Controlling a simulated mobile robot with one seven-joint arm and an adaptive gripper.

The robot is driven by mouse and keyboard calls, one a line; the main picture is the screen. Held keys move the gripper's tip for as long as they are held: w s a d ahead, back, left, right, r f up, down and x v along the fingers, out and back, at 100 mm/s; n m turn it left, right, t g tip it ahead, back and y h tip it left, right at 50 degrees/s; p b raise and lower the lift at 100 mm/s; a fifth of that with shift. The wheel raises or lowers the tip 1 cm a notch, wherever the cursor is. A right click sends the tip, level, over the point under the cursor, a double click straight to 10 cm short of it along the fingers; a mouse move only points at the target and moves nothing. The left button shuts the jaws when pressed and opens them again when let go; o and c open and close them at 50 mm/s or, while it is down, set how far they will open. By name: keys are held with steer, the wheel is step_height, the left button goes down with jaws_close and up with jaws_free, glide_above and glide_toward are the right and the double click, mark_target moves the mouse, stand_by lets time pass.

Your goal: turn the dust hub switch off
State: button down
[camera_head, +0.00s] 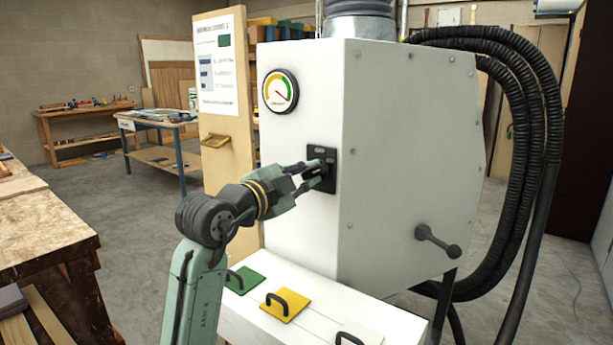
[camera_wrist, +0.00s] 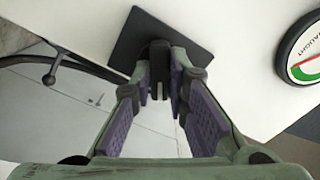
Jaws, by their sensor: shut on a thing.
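The dust hub is a large white cabinet (camera_head: 300,220) in the middle of the head view. Its switch has a dark square plate (camera_head: 321,153) on the front face, below the round gauge. The plate also shows in the wrist view (camera_wrist: 135,45). My gripper (camera_head: 318,167) reaches the plate from the left. In the wrist view my gripper (camera_wrist: 160,85) has its fingertips closed on the small dark switch lever (camera_wrist: 160,55) that stands out from the plate. The fingertips hide part of the lever, and I cannot tell its exact position.
A gauge (camera_head: 280,91) sits above the switch. Green (camera_head: 244,280) and yellow (camera_head: 285,304) handled lids lie on the white ledge below. A dark lever handle (camera_head: 437,240) sticks out on the cabinet's right side. Black hoses (camera_head: 530,110) hang at right. A wooden workbench (camera_head: 45,235) stands at left.

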steer(key=shift+n, duration=0.3)
steer(key=n, duration=0.5)
steer(key=shift+n+p, duration=0.3)
steer(key=shift+p, duration=0.05)
steer(key=n+p, duration=0.1)
steer(key=n, duration=0.4)
steer(key=shift+n+p, duration=0.3)
steer(key=shift+p, duration=0.05)
steer(key=c, duration=1.6)
jaws_free()
steer(key=shift+o, duration=0.2)
steer(key=v, duration=1.2)
